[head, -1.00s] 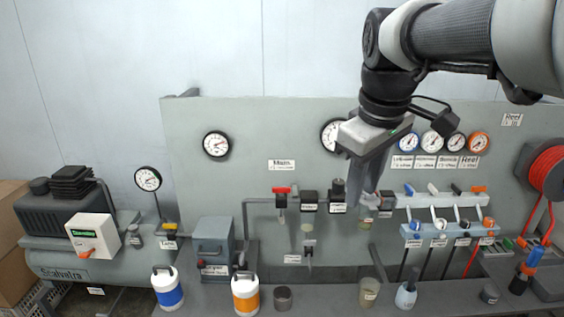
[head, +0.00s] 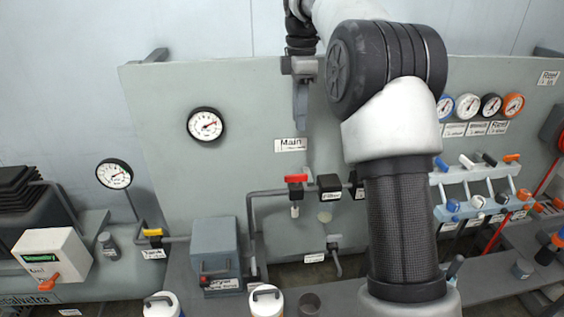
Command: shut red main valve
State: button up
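The red main valve (head: 296,178) has a short red handle lying level, in line with the grey pipe at its left. A pale tag hangs below it. The "Main" label (head: 290,145) is on the panel just above the valve. My gripper (head: 301,112) points down, above the label and the red handle in the picture, and appears apart from the valve. I see its fingers nearly edge-on, so whether they are open or shut is unclear. My forearm hides the panel to the right of the valve.
A dark filter block (head: 329,187) sits close to the right of the valve. A gauge (head: 205,124) is on the panel at upper left. The grey dryer box (head: 215,250) stands at lower left. A yellow-handled tank valve (head: 153,232) is further left. Manifold valves (head: 468,160) are at right.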

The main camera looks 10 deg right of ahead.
jog(key=b, duration=0.2)
send_near(296, 175)
notch_tip(296, 175, down, 8)
jog(key=shift+f, duration=0.15)
grip_shut()
